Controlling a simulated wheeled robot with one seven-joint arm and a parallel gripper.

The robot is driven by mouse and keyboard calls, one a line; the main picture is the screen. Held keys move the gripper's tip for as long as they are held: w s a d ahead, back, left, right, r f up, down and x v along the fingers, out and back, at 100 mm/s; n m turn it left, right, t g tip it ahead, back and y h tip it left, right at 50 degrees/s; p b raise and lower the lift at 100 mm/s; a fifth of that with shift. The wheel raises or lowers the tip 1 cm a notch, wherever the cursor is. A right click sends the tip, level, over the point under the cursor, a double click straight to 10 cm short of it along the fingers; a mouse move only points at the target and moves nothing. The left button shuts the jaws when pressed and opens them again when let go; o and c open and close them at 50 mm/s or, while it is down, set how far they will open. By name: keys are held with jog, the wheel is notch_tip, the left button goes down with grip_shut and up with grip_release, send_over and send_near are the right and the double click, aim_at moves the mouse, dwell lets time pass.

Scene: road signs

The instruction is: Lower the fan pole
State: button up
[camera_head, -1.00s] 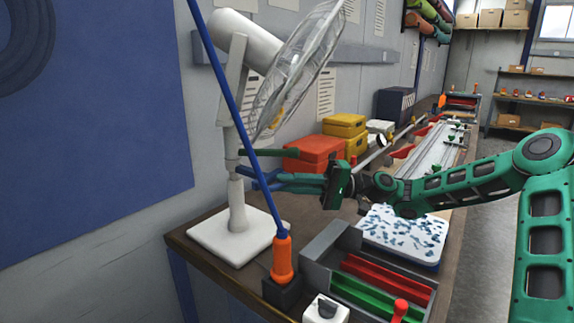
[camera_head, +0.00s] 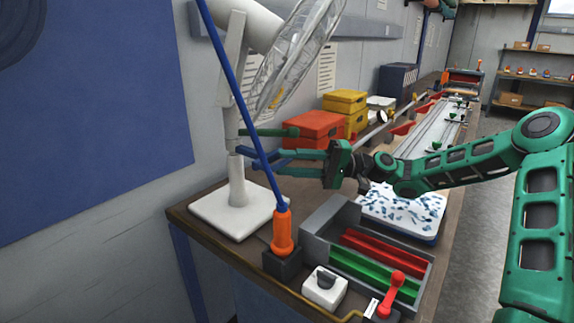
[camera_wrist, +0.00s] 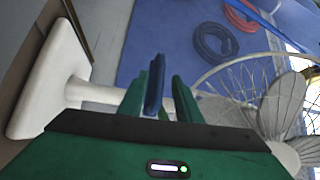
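The white fan stands on the bench's left end in the head view, with a square base (camera_head: 210,216) and a tilted caged head (camera_head: 300,45). In the wrist view, the pole (camera_wrist: 98,95) passes behind my gripper's fingers (camera_wrist: 157,90) toward the caged head (camera_wrist: 270,95). The fingers look apart; I cannot tell whether they touch the pole.
A blue rod (camera_head: 240,110) with an orange handle (camera_head: 282,232) rises in front of the fan and crosses the fingers in view. A grey tray (camera_head: 318,225) with red and green bars lies to the right. Red (camera_head: 310,130) and yellow (camera_head: 345,100) boxes stand behind.

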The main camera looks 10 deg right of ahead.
jog(key=d+f, duration=0.1)
jog(key=d, duration=0.9)
jog(key=shift+d+f, duration=0.2)
jog(key=shift+f, duration=0.05)
jog(key=shift+w, duration=0.1)
